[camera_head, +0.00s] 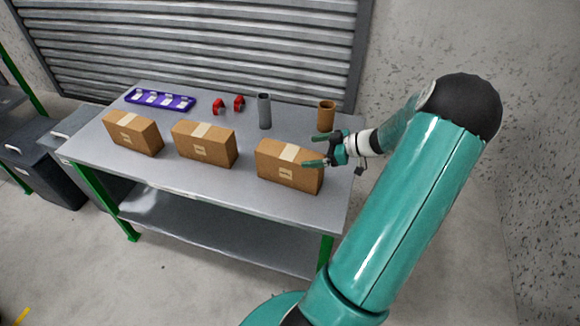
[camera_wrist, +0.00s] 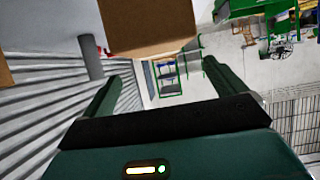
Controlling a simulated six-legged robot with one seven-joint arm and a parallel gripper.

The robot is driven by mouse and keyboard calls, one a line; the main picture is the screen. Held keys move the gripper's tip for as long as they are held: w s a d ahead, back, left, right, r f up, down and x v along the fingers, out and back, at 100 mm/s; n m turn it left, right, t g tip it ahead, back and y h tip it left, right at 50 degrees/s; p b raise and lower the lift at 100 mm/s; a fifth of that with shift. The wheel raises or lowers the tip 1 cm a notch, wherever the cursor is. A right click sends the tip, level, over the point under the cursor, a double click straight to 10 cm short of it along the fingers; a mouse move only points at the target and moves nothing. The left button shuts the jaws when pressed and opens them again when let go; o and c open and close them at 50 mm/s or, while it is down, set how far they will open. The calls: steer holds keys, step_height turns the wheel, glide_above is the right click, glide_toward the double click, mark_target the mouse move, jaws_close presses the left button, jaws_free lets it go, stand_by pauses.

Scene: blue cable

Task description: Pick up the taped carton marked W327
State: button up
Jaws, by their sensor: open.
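Three brown taped cartons stand in a row on a grey table: a left carton (camera_head: 132,133), a middle carton (camera_head: 205,144) and a right carton (camera_head: 289,167). Each has a pale label on its front, but the print is too small to read, so I cannot tell which is W327. My gripper (camera_head: 318,150) is open at the right carton's upper right, its fingers pointing left. In the wrist view a carton (camera_wrist: 150,25) shows ahead of and above the open fingers (camera_wrist: 160,85), with nothing between them. I cannot tell whether a finger touches the right carton.
The grey table (camera_head: 222,183) has green legs. Behind the cartons stand a purple tray (camera_head: 160,104), red items (camera_head: 219,106), a grey cylinder (camera_head: 264,111) and a brown cylinder (camera_head: 326,115). A shutter (camera_head: 200,45) closes off the back. Dark bins (camera_head: 45,170) stand at left.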

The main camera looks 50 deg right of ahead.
mark_target(292, 153)
steer(key=x, duration=0.7)
steer(key=shift+w+d+f, duration=0.1)
steer(key=shift+w+f, duration=0.1)
steer(key=shift+w, duration=0.15)
steer(key=c, duration=2.1)
steer(key=shift+o, duration=0.2)
steer(key=shift+r, duration=0.15)
